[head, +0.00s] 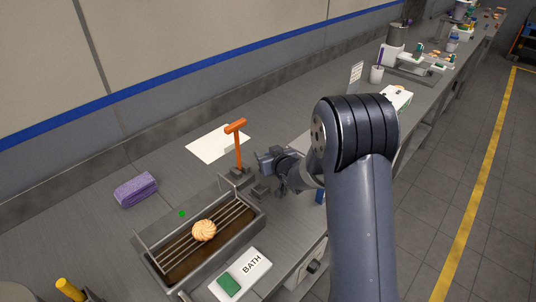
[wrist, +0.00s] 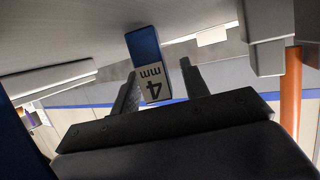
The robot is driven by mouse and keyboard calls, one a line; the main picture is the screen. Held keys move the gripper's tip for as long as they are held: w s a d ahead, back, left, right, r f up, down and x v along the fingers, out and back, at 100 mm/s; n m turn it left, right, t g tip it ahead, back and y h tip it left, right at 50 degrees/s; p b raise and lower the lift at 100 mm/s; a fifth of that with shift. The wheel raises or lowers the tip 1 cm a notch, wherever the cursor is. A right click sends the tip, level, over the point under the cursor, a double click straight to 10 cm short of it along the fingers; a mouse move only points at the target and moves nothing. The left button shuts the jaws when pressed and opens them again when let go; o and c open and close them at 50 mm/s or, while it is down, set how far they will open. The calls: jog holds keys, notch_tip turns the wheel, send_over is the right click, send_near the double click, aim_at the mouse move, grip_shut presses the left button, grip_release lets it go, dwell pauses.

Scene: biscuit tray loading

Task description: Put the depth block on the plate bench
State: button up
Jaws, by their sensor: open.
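The depth block, blue on one part with a white face marked "4 mm" (wrist: 153,78), shows in the wrist view, its lettering upside down. My gripper (wrist: 158,71) is open, with one dark finger on each side of the block in the picture. I cannot tell whether either finger touches it. In the head view my arm reaches over the bench beside the orange-handled stand, and the block cannot be made out there. A long grey bench (head: 100,238) runs away to the upper right; which part is the plate bench is unclear.
A metal bath (head: 160,278) with a wire rack and a biscuit (head: 204,230) is at the lower left, beside a "BATH" card (head: 253,265). An orange-handled stand (head: 238,146) rises close to my wrist. A purple cloth (head: 136,189) and white sheet (head: 215,145) lie behind.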

jog(key=shift+s+f, duration=0.3)
jog(key=shift+f, duration=0.6)
jog(key=shift+w+r+p, duration=0.1)
jog(key=shift+r+p, duration=0.4)
jog(key=shift+p, duration=0.25)
jog(key=v, duration=0.8)
jog(key=r+b+v, duration=0.1)
jog(key=v, duration=0.2)
jog(key=shift+d+r, duration=0.15)
jog(key=shift+d, duration=0.05)
